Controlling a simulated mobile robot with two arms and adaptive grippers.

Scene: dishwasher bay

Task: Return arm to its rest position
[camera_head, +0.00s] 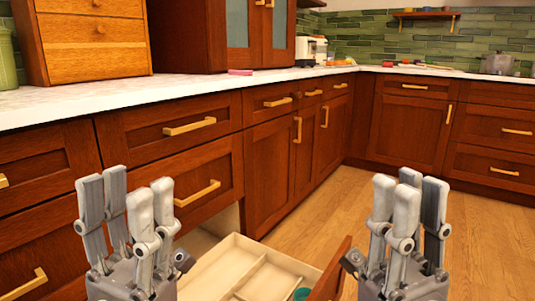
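My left gripper (128,205) is at the lower left, fingers pointing up and apart, with nothing between them. My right gripper (408,205) is at the lower right, also with its fingers up and apart and nothing between them. Both are in front of the cabinets, clear of the worktop and handles. The lower part of each arm is out of view.
An open drawer (240,262) with a divided pale inside lies low between my grippers; a small teal item (302,294) is in it. Wooden cabinets with brass handles (190,127) run along the left under a white worktop (110,96). Wooden floor (480,240) is clear at right.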

